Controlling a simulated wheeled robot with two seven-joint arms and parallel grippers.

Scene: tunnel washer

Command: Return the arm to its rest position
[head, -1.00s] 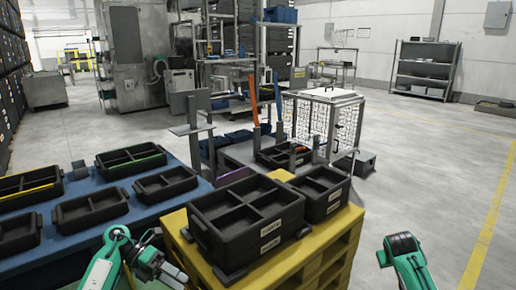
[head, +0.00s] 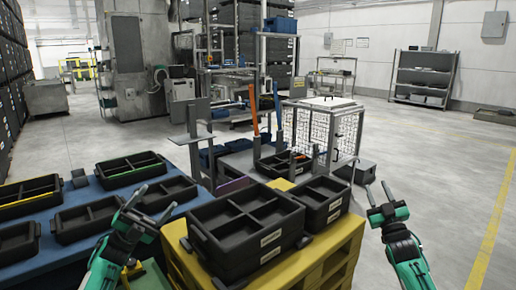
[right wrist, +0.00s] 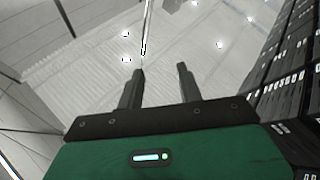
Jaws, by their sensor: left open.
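My left gripper (head: 152,202) is at the lower left of the head view, in front of the blue table (head: 135,193) and its black trays. Its fingers are spread apart with nothing between them. My right gripper (head: 377,193) is at the lower right, to the right of the yellow pallet (head: 335,262), with its fingers pointing up. In the right wrist view its two fingers (right wrist: 160,72) are apart and empty, with only ceiling and lights beyond them.
Black divided bins (head: 245,222) sit on the yellow pallet between my arms. A wire-mesh cage (head: 322,130) stands behind. Black trays (head: 90,215) lie on the blue table. Open grey floor (head: 430,160) is on the right.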

